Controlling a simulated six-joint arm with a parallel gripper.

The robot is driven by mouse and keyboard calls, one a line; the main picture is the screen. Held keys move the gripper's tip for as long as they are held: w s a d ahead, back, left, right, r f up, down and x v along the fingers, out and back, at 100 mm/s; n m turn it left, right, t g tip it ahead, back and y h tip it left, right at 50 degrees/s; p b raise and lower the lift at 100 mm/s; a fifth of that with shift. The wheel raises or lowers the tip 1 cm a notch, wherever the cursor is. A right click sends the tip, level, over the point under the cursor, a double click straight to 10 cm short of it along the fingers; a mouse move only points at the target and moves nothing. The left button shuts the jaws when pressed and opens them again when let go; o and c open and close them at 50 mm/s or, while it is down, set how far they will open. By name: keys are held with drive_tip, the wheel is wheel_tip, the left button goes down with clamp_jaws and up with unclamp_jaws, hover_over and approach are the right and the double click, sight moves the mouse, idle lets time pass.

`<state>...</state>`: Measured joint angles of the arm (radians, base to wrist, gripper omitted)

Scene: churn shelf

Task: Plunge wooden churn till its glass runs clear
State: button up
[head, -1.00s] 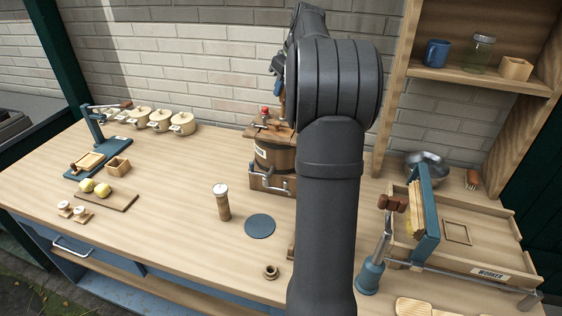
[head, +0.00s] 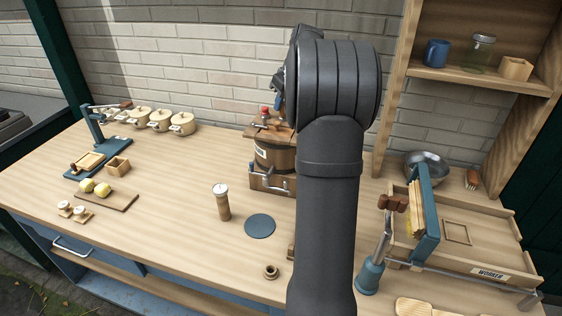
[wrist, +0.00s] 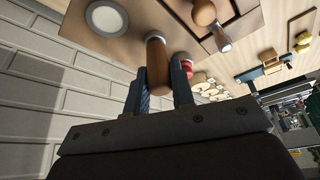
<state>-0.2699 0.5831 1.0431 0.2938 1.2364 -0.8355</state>
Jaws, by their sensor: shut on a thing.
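The wooden churn (head: 275,155) stands at the back of the table, in front of the brick wall, partly hidden behind my arm. In the wrist view my gripper (wrist: 160,78) is shut on a brown wooden handle (wrist: 156,58), with a blue finger on each side. The handle rises from the churn's wooden lid (wrist: 145,22). A red knob (wrist: 187,66) and a second wooden knob (wrist: 205,12) are close by. In the head view my arm hides most of the grip.
A blue round mat (head: 260,226) and a wooden cylinder (head: 222,203) stand in front of the churn. Several cream pots (head: 160,121) are at the back left. A wooden tray rack (head: 480,250) and a blue-based lever (head: 369,276) are at right. The brick wall is close behind.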

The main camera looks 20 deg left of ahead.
idle(0.5)
drive_tip(key=shift+r, duration=2.55)
drive_tip(key=shift+f, duration=2.65)
drive_tip(key=shift+r, duration=2.65)
